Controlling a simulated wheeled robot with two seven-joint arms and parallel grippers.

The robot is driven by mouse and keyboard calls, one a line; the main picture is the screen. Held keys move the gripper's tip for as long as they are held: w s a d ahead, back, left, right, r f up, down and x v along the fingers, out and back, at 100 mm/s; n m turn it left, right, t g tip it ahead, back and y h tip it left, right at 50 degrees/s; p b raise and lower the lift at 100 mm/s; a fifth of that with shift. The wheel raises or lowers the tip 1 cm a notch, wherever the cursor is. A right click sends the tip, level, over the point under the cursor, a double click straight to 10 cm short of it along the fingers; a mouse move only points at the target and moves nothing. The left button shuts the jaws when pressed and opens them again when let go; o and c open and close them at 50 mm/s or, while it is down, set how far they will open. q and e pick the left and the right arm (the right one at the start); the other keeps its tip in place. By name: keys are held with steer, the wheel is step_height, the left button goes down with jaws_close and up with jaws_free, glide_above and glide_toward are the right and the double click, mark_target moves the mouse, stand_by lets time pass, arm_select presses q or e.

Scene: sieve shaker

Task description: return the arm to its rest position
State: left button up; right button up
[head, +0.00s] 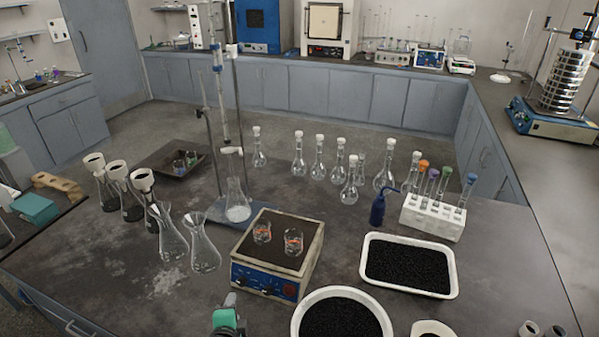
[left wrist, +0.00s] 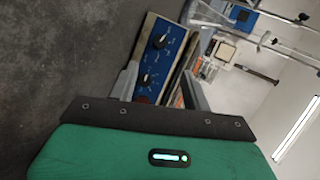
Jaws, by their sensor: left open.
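My left gripper (head: 232,299) is at the bottom of the head view, in front of the hotplate and apart from it as far as I can see. Its two fingers (left wrist: 163,90) show spread apart and empty in the left wrist view, pointing toward the blue hotplate panel. My right gripper is in neither view. The sieve stack (head: 564,80) stands on its blue shaker base (head: 548,126) on the right bench, far from my left gripper.
The hotplate (head: 262,272) carries two small beakers. Conical flasks (head: 204,248) stand left of it. A white tray of black granules (head: 408,265), a round bowl (head: 341,314) and a tube rack (head: 432,217) lie to the right. The table's left front is clear.

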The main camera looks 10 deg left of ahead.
arm_select(q)
steer(key=s+d+r+n+g+h, duration=0.2)
steer(key=s+n+g, duration=0.3)
steer(key=s, duration=0.6)
steer(key=s+d+r+n+g+h, duration=0.15)
steer(key=s+n+g, duration=0.25)
steer(key=s+n, duration=0.5)
step_height(320, 180, down, 30)
steer(key=s+m, duration=0.2)
steer(key=s+a+f+g+b, duration=0.1)
steer(key=s+a+f+g, duration=0.1)
steer(key=s+f, duration=1.8)
step_height(320, 180, down, 2)
steer(key=shift+a+f, duration=0.2)
steer(key=shift+a, duration=0.25)
